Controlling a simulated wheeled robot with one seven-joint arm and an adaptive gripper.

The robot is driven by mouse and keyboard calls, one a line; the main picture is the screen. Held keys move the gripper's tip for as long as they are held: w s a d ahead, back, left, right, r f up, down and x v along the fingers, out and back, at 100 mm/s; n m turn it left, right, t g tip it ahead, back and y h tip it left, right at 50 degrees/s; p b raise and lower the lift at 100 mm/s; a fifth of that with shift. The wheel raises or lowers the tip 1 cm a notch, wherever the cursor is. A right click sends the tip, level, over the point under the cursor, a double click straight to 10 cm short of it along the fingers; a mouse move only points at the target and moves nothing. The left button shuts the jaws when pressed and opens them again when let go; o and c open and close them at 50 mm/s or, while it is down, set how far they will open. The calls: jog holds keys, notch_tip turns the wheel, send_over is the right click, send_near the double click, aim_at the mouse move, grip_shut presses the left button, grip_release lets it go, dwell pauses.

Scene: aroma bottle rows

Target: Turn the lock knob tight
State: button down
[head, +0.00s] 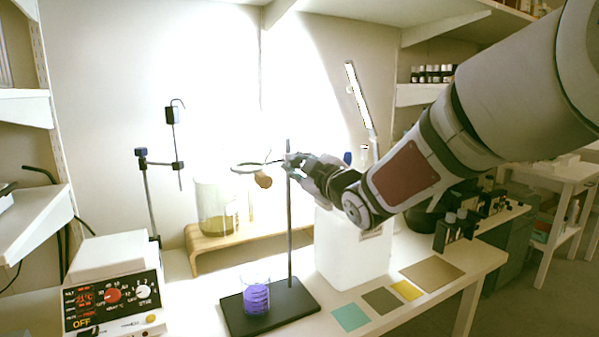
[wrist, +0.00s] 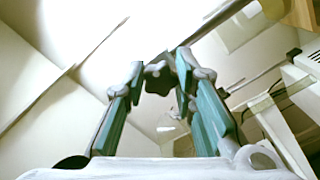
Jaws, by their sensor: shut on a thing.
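A retort stand with a thin upright rod (head: 290,225) and a dark flat base (head: 292,310) stands on the bench. A ring (head: 248,168) juts left from the rod near its upper part. In the wrist view a dark star-shaped lock knob (wrist: 158,78) sits between the two teal fingers of my gripper (wrist: 160,70). My gripper is shut on the knob. In the head view my gripper (head: 296,163) is at the rod at ring height, and its fingers hide the knob there.
A beaker of purple liquid (head: 256,297) stands on the base below the ring. A hotplate stirrer (head: 112,290) is at left. A wooden riser (head: 212,243) bears glassware (head: 212,205) behind. A white container (head: 350,250) and colored squares (head: 351,317) are at right.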

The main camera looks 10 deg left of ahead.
jog(key=m, duration=0.3)
jog(key=shift+m+b, duration=0.4)
jog(key=m, duration=0.3)
jog(key=shift+m, duration=0.4)
jog(key=m+p, duration=0.1)
jog(key=m, duration=0.4)
jog(key=shift+a+m, duration=0.1)
jog(key=shift+m, duration=0.6)
jog(key=c, duration=1.3)
grip_release()
jog(key=shift+s, duration=0.15)
